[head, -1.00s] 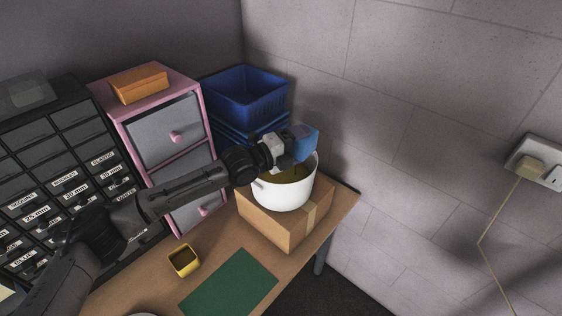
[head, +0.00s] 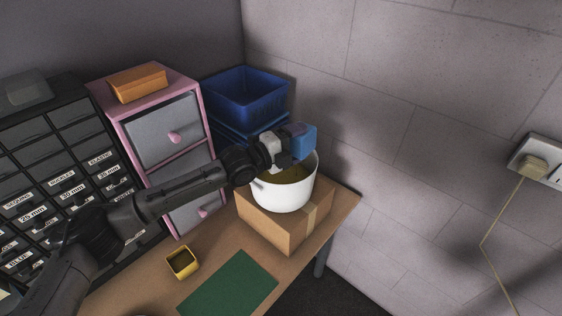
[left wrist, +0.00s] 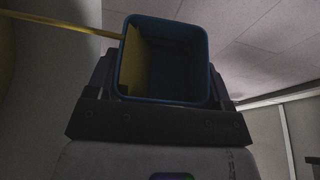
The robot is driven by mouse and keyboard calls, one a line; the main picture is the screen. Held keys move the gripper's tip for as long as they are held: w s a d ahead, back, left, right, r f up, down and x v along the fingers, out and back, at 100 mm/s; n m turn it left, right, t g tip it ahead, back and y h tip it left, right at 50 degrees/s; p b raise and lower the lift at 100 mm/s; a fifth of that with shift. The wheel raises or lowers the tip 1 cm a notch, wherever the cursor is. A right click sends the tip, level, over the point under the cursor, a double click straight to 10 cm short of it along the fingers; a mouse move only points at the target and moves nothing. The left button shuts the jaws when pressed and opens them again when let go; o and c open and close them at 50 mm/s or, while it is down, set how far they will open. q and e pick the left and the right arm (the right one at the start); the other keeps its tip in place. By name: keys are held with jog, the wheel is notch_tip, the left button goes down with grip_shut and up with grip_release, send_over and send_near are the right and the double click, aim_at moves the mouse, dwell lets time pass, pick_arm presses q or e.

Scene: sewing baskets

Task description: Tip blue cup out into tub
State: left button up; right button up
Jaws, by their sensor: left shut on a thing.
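The blue cup (head: 303,139) is held by my left gripper (head: 285,150) over the back of the white tub (head: 283,194). The cup is tipped well over from upright. In the left wrist view, the square mouth of the cup (left wrist: 181,68) faces the camera, with a dark inside and a yellow patch along its left side. I cannot tell whether that patch is something in the cup. The tub has a yellowish inside, partly hidden by my gripper. My right gripper is not in view.
The tub stands on a cardboard box (head: 267,221) at the table's right end. Stacked blue baskets (head: 246,112) and a pink drawer unit (head: 158,119) stand behind. The wall is close on the right.

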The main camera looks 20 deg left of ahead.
pick_arm(q)
jog(key=shift+n, duration=0.3)
